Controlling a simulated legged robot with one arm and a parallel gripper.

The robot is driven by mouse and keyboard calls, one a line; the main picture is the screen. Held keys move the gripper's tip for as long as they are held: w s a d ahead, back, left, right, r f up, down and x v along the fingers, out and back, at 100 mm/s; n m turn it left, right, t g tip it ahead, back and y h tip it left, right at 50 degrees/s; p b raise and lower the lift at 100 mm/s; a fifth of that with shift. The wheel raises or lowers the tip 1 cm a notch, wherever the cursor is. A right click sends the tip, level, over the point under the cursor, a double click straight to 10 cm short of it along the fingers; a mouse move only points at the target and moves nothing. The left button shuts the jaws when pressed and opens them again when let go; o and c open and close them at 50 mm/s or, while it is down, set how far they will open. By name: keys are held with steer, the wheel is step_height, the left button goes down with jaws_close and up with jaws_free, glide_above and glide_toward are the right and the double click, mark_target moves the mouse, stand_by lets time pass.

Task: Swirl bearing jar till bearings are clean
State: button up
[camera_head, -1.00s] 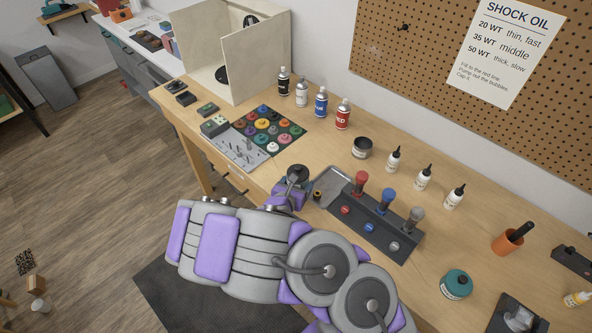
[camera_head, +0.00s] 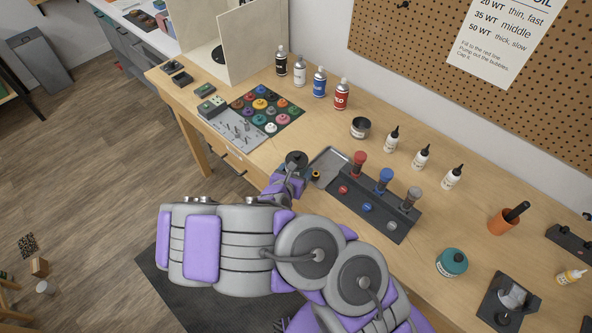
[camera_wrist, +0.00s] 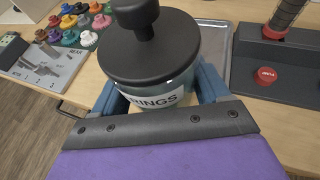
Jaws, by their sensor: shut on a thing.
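The bearing jar (camera_wrist: 155,85) fills the upper middle of the wrist view. It has a wide black lid with a knob, clear bluish walls and a white label reading "…RINGS". My gripper (camera_wrist: 160,98) is shut on it, a blue finger on each side. In the head view the dark lid of the jar (camera_head: 296,157) shows at the end of my arm, at the front edge of the bench, with my gripper (camera_head: 291,174) just below it. The bearings inside are hidden by lid and label, so their state cannot be seen.
Right of the jar are a grey metal tray (camera_head: 327,166) and a dark stand (camera_head: 375,206) with red, blue and grey shocks.

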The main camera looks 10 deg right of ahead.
steer(key=shift+w+a+b, duration=0.35)
steer(key=shift+w+a, duration=0.25)
steer(key=shift+w, duration=0.2)
steer(key=shift+w+a+b, duration=0.35)
steer(key=shift+w+a, duration=0.25)
steer(key=shift+w, duration=0.2)
steer(key=shift+s+a+r+p, duration=0.1)
steer(key=shift+s+a+p, duration=0.75)
steer(key=shift+a+p, duration=0.25)
steer(key=s+d+p, duration=0.2)
steer(key=s, duration=0.1)
steer(key=shift+s, duration=0.3)
steer(key=shift+w+d+p, duration=0.5)
steer(key=shift+d+p, duration=0.05)
steer(key=shift+d, duration=0.15)
steer(key=shift+w+d+p, duration=0.5)
steer(key=shift+d+p, duration=0.05)
steer(key=shift+d, duration=0.15)
steer(key=shift+w+a+f+b, duration=0.2)
steer(key=shift+w+a+b, duration=0.15)
steer(key=shift+b, duration=0.35)
steer(key=shift+w+a+f+b, duration=0.1)
steer(key=shift+w+a+b, duration=0.4)
steer(key=shift+w+b, duration=0.3)
steer(key=shift+w+a+b, duration=0.4)
steer(key=shift+w+b, duration=0.1)
steer(key=shift+b, duration=0.05)
steer(key=shift+r, duration=0.2)
steer(key=shift+d, duration=0.1)
